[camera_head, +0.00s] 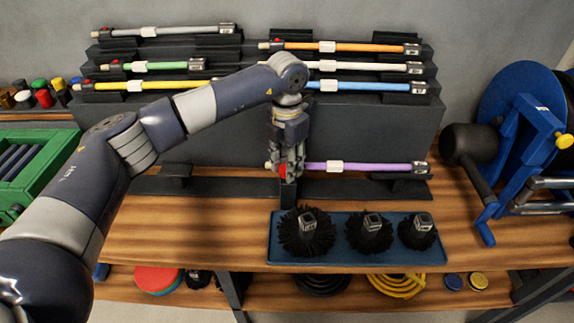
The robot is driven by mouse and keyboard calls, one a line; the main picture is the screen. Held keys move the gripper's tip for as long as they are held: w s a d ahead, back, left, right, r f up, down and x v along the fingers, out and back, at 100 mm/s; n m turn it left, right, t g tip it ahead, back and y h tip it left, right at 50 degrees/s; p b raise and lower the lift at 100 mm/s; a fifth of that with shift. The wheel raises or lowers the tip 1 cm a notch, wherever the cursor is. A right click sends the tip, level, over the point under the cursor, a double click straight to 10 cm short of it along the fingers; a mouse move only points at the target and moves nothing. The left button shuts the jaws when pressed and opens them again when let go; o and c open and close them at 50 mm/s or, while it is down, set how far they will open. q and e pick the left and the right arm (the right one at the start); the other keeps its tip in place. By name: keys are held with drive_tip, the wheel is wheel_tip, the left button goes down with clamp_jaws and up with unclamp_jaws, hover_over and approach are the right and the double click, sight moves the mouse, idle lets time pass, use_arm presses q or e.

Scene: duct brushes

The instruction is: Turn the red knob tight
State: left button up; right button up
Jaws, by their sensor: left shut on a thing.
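My left arm reaches in from the left, and its gripper (288,170) points down at the lower front rail of the rack. It is shut on the red knob (282,170) at the left end of the purple rod (365,167). The fingers hide part of the knob, so how far it is turned cannot be told. The purple rod lies level, with a white collar (334,167) and its right end on a dark holder. My right gripper is not in view.
The dark rack (222,127) holds several coloured rods behind my gripper. A blue tray (341,257) with black brushes stands in front on the wooden bench. A blue reel (520,120) is at the right and a green crate (58,150) at the left.

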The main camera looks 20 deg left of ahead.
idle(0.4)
use_arm(q)
drive_tip(key=o, duration=1.1)
wheel_tip(320, 180, up, 12)
